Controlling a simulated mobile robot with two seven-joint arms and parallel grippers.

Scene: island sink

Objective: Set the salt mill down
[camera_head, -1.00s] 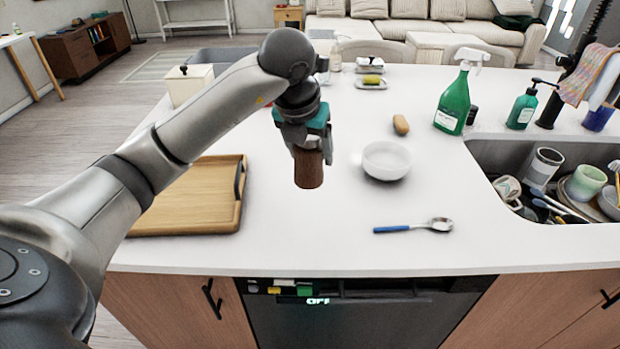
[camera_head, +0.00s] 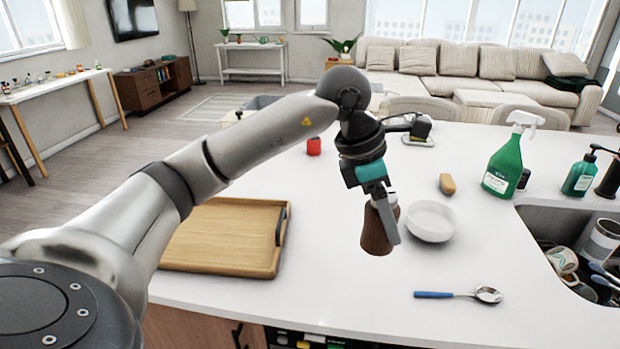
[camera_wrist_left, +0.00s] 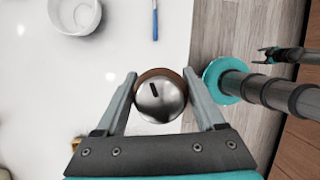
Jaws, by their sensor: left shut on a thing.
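The salt mill (camera_head: 375,236) is brown wood with a shiny metal cap. My left gripper (camera_head: 385,210) is shut on it, with one finger along its near right side. In the left wrist view the round cap of the mill (camera_wrist_left: 160,98) shows between the two fingers (camera_wrist_left: 165,92). The mill looks upright, just left of the white bowl (camera_head: 430,221). Its base is at or close above the counter (camera_head: 340,290); I cannot tell whether it touches. A slim two-pronged part at the upper right of the wrist view may be my right gripper (camera_wrist_left: 268,51), too unclear to judge.
A wooden tray (camera_head: 225,238) lies left of the mill. A spoon with a blue handle (camera_head: 448,294) lies in front, to the right. The counter before the mill is clear.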

